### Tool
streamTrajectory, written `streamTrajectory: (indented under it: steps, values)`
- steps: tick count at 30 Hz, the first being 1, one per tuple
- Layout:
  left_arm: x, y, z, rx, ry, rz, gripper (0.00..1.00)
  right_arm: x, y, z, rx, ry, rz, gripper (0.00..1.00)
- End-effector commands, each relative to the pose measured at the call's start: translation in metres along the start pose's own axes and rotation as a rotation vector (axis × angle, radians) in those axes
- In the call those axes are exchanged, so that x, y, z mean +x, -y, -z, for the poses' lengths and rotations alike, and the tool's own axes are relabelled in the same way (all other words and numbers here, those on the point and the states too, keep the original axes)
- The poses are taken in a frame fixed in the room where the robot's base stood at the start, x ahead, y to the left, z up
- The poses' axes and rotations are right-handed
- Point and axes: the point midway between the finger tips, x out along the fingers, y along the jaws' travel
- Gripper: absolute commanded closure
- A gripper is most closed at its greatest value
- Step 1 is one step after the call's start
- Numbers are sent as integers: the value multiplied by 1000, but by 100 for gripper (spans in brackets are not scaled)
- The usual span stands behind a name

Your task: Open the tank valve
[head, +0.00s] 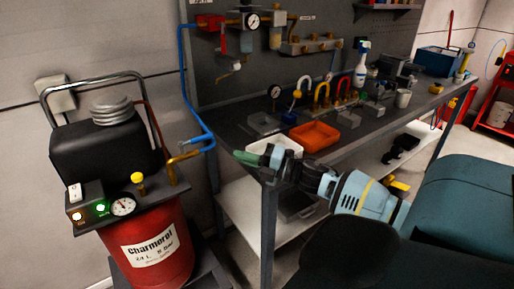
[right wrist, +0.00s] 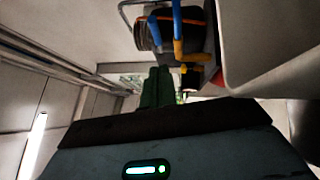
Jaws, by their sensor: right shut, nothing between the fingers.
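The red tank (head: 155,245), labelled "Charmerol", stands at the left in the head view under a black compressor. A brass outlet fitting (head: 184,157) on its right side meets the end of a blue hose (head: 197,141). A yellow knob on a brass stem (head: 138,179) stands on the top plate by a gauge. I cannot tell the valve's setting. My right gripper (head: 240,156) is shut and empty, to the right of the fitting and apart from it. In the right wrist view its green fingers (right wrist: 156,88) are together; the brass fitting (right wrist: 190,56) shows above and right of them. My left gripper is not in view.
A switch box (head: 85,205) with lit lamps sits on the tank's left. The blue hose climbs to the wall panel.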

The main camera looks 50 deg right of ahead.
Motion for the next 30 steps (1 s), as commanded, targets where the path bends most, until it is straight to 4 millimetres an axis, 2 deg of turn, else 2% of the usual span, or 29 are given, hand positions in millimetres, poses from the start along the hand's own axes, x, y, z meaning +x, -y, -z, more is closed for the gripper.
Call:
streamTrajectory:
  steps: [3, 10, 30]
  values:
    - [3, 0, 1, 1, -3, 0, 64, -16, 2, -1, 1, -2, 3, 100]
    - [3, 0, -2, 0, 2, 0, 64, -35, 1, -3, 0, -1, 1, 100]
    - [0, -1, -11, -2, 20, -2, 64, -39, 0, -4, -1, -1, 0, 100]
